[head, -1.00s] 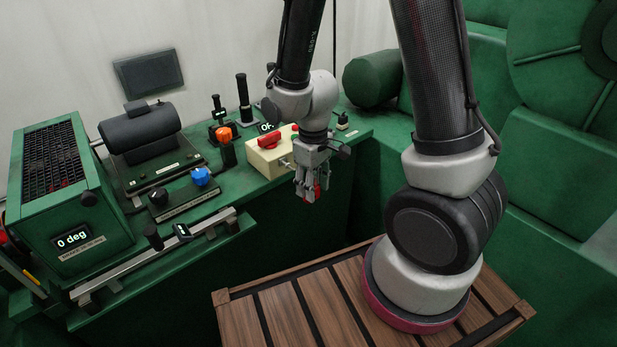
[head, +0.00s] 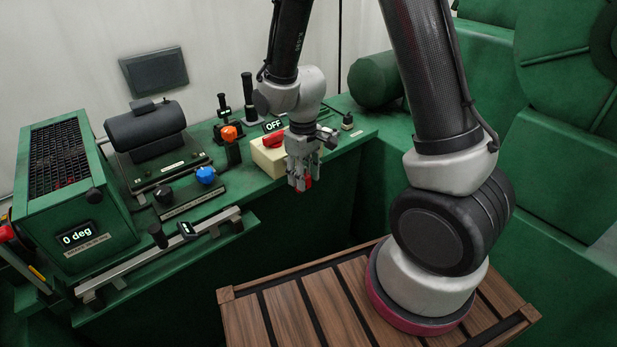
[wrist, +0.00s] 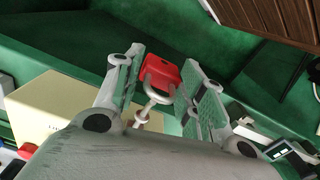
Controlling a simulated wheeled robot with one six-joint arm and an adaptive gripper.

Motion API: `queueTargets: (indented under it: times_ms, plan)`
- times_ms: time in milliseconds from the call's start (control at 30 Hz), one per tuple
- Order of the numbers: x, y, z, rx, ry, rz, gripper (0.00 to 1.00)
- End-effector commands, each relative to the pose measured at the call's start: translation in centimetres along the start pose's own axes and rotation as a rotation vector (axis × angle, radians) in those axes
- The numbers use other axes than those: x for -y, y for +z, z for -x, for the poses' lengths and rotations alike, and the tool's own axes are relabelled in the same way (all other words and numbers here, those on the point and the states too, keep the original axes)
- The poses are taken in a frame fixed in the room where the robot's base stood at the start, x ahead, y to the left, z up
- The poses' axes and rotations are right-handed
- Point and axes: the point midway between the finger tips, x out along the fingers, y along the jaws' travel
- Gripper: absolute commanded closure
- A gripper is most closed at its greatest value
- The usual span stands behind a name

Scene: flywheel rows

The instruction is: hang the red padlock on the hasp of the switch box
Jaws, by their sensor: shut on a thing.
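The red padlock (head: 308,183) is between the fingers of my gripper (head: 300,184), which is shut on it. In the wrist view the red body (wrist: 160,74) sits between the two finger pads, with its pale shackle loop (wrist: 158,97) towards the camera. The cream switch box (head: 265,158) stands at the bench edge, just left of and behind my gripper. It has a red handle (head: 273,140) and an OFF display (head: 273,125). Its cream side fills the left of the wrist view (wrist: 55,110). I cannot tell whether the shackle touches or passes through the hasp.
The green bench carries an orange-topped lever (head: 230,133), a blue knob (head: 206,175) and a black cylinder unit (head: 145,128) left of the box. A green caged housing (head: 75,200) stands far left. Open space lies in front of the bench edge, above the slatted wooden platform (head: 290,315).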

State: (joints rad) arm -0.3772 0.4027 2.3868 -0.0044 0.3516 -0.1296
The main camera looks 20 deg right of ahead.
Motion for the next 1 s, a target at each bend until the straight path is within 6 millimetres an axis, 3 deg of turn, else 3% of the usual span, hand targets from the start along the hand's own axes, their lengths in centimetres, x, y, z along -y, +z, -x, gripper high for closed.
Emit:
queueTargets:
  times_ms: [500,1000]
  plan:
    - [-0.6,-2.9,-0.7,0.000,0.000,0.000,0.88]
    - [-0.7,-3.3,-1.0,0.000,0.000,0.000,0.88]
